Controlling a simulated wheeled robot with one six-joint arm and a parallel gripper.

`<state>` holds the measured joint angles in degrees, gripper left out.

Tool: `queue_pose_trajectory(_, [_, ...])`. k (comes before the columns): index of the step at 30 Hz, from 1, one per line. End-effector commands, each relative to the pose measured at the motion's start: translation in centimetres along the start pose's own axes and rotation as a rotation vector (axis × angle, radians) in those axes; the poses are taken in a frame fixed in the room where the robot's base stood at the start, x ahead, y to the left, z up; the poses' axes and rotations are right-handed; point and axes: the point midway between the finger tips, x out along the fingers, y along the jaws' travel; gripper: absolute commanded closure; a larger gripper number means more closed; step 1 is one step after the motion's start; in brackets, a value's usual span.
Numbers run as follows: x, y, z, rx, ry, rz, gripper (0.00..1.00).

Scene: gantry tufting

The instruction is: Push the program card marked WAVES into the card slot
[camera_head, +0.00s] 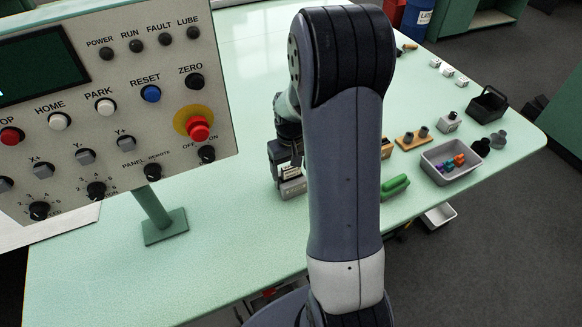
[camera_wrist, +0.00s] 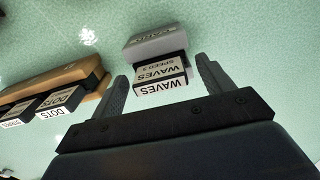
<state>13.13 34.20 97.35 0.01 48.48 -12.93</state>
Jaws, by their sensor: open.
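The WAVES program card (camera_wrist: 162,88) is a pale card with dark edges, upside down in the wrist view. It reads WAVES on its near end and WAVES SPEED 3 on its face. Its far end meets a grey block (camera_wrist: 157,44) with a label, which looks like the card slot; how deep the card sits is hidden. My gripper (camera_wrist: 161,72) is open, one finger on each side of the card, with visible gaps. In the head view the grey block (camera_head: 293,189) stands on the table below my gripper (camera_head: 284,160).
A wooden rack (camera_wrist: 50,80) holds cards marked DOTS (camera_wrist: 62,102) at the left in the wrist view. In the head view, the control panel (camera_head: 110,110) stands left on a post. A grey tray (camera_head: 428,169) and green-handled item (camera_head: 395,186) lie right.

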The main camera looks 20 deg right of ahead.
Motion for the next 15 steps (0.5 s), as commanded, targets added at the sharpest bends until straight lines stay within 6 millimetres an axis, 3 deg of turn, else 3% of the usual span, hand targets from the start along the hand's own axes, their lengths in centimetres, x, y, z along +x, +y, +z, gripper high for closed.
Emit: queue_pose_trajectory(15, [-9.0,0.0,-0.1,0.0,0.005,0.001,0.24])
